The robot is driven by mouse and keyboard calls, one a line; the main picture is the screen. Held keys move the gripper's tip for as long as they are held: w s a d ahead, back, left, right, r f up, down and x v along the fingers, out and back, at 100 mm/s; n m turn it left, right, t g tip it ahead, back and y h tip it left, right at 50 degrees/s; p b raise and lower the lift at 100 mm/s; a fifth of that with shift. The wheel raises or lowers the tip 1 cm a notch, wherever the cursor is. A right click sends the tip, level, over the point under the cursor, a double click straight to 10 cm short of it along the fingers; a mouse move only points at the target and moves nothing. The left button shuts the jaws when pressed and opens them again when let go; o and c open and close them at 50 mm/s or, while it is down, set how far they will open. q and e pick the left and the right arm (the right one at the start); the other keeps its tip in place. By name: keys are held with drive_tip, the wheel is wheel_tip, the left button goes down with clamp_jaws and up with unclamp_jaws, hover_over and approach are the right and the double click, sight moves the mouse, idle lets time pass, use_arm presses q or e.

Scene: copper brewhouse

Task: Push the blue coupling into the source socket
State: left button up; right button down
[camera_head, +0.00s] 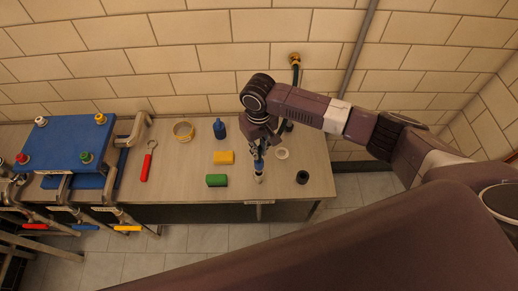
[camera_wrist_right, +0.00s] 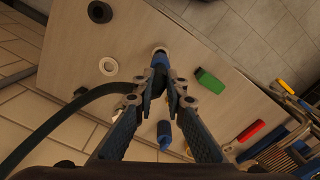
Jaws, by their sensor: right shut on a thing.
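My right gripper (camera_head: 258,168) is low over the front middle of the bench. It is shut on the blue coupling (camera_wrist_right: 160,59), which has a pale metal end pointing away from the fingers; the coupling also shows below the gripper in the head view (camera_head: 259,170). A dark hose (camera_wrist_right: 62,118) runs from the gripper to the left in the wrist view. A blue panel (camera_head: 68,148) on the left of the bench carries red, white, yellow and green fittings. I cannot tell which socket is the source socket. My left gripper is not in view.
On the bench (camera_head: 310,150) are a green block (camera_head: 216,180), yellow block (camera_head: 223,157), blue bottle (camera_head: 219,128), tape roll (camera_head: 183,130), red-handled tool (camera_head: 147,165), white ring (camera_head: 282,153) and black ring (camera_head: 302,177). Pipes with coloured handles (camera_head: 128,228) stand below the panel. A brass wall fitting (camera_head: 294,58) is behind.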

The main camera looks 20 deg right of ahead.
sight(259, 162)
idle(0.4)
drive_tip(key=shift+p, duration=0.45)
drive_tip(key=shift+f+b, duration=0.95)
drive_tip(key=shift+f, duration=1.15)
drive_tip(key=c, duration=1.9)
unclamp_jaws()
wheel_tip(259, 162, up, 5)
drive_tip(key=p, duration=0.5)
drive_tip(key=shift+p, duration=0.4)
